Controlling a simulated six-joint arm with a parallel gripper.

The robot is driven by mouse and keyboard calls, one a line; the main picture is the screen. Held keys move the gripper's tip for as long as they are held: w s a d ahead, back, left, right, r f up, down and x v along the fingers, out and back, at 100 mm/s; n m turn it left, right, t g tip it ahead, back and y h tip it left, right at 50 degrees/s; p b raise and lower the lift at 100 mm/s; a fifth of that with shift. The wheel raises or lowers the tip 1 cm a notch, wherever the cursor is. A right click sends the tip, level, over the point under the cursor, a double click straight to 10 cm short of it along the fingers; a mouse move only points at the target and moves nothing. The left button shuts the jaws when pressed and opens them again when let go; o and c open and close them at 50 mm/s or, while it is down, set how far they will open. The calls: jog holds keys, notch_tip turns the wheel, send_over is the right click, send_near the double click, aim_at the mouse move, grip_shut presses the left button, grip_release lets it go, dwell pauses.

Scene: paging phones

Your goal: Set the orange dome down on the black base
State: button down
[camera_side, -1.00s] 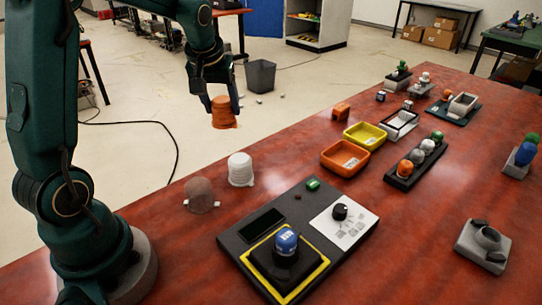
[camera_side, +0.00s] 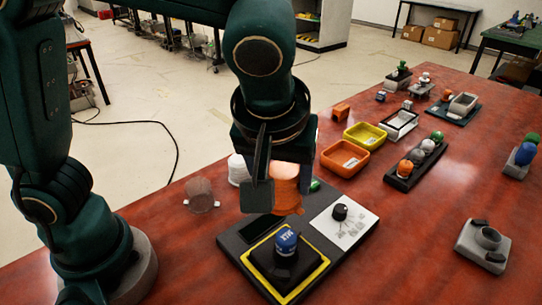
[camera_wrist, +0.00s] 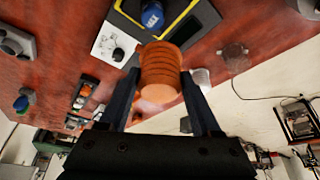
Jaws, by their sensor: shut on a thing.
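My gripper (camera_side: 275,190) is shut on the orange dome (camera_side: 287,187), a ribbed cup-like piece, and holds it up over the far edge of the dark panel. In the wrist view the orange dome (camera_wrist: 160,72) sits between the two fingers of my gripper (camera_wrist: 160,95). The black base (camera_side: 285,264) stands on the panel inside a yellow square outline, nearer the side camera than the dome. A blue dome with white lettering (camera_side: 286,240) sits on top of the black base. It also shows in the wrist view (camera_wrist: 152,16).
A white dome (camera_side: 238,170) and a brownish see-through dome (camera_side: 201,195) stand left of the panel. The panel carries a black knob (camera_side: 340,211) on a white plate. Orange (camera_side: 345,158) and yellow (camera_side: 366,135) trays lie behind.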

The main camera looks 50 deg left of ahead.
aim_at(285, 239)
jog(key=s+d, duration=0.1)
jog(key=d+m, duration=0.1)
jog(key=shift+s+d+r+h, duration=0.1)
jog(key=shift+s+d+h, duration=0.2)
jog(key=shift+s, duration=0.05)
jog(key=shift+s+d+m, duration=0.25)
jog(key=shift+d+m, duration=0.05)
jog(key=shift+f, duration=1.3)
jog(key=shift+f, duration=1.75)
dwell(0.8)
jog(key=shift+f, duration=0.35)
jog(key=shift+f, duration=0.65)
dwell(0.8)
grip_release()
